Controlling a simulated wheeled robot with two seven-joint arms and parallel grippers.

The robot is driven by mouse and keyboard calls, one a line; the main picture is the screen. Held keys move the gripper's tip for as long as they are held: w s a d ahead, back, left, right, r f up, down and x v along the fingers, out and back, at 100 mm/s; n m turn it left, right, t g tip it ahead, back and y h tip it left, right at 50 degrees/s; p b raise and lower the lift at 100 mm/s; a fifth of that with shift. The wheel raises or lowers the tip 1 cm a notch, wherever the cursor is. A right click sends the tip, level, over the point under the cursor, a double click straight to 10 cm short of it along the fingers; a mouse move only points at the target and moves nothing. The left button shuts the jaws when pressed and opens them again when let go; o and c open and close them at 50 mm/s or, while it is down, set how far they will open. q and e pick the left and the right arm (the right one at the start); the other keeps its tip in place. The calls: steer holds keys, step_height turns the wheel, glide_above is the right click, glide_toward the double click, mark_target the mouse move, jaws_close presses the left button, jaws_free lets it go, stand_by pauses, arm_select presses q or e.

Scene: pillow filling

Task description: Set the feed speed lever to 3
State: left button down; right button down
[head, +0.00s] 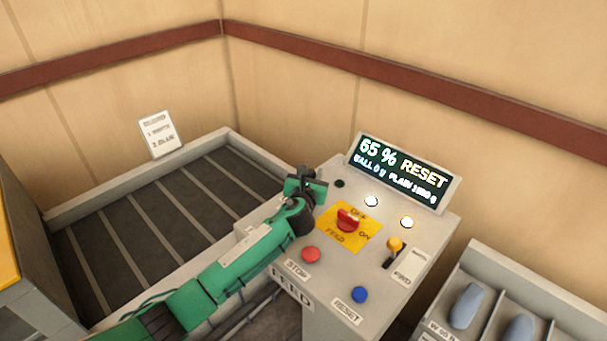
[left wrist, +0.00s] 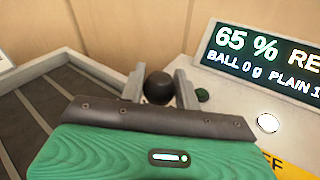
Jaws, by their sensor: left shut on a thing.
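The control console (head: 335,270) stands right of centre in the head view. My left gripper (head: 308,186) is at its back left edge. In the left wrist view my left gripper (left wrist: 159,90) has one grey finger on each side of a round black knob (left wrist: 159,88) and is shut on it. The knob looks like a lever's top; its stem, scale and numbers are hidden, so its setting cannot be read. A display (head: 403,172) reads 65 % RESET, with ball and plain weights below. My right gripper is not in view.
A red rotary switch (head: 348,219) sits on a yellow OFF/ON plate. A red stop button (head: 311,254), a blue reset button (head: 360,294) and a yellow-knobbed lever (head: 395,243) are nearby. A slatted conveyor (head: 150,215) lies left, a grey bin (head: 488,262) right.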

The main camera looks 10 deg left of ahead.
arm_select(q)
steer(key=shift+w+d+p, duration=0.4)
steer(key=shift+w+d, duration=0.25)
steer(key=shift+w, duration=0.05)
steer(key=shift+w+d+f+p, duration=0.3)
steer(key=shift+w+d+p, duration=0.25)
steer(key=shift+p, duration=0.6)
steer(key=shift+w+d+f+m+g+p, duration=0.1)
steer(key=shift+w+f+m+g+p, duration=0.2)
steer(key=shift+f+g+p, duration=0.3)
steer(key=shift+d+f, duration=0.1)
steer(key=shift+f, duration=0.15)
steer(key=c, duration=1.1)
jaws_free()
steer(key=shift+w+d+r, duration=0.1)
steer(key=shift+r, duration=0.1)
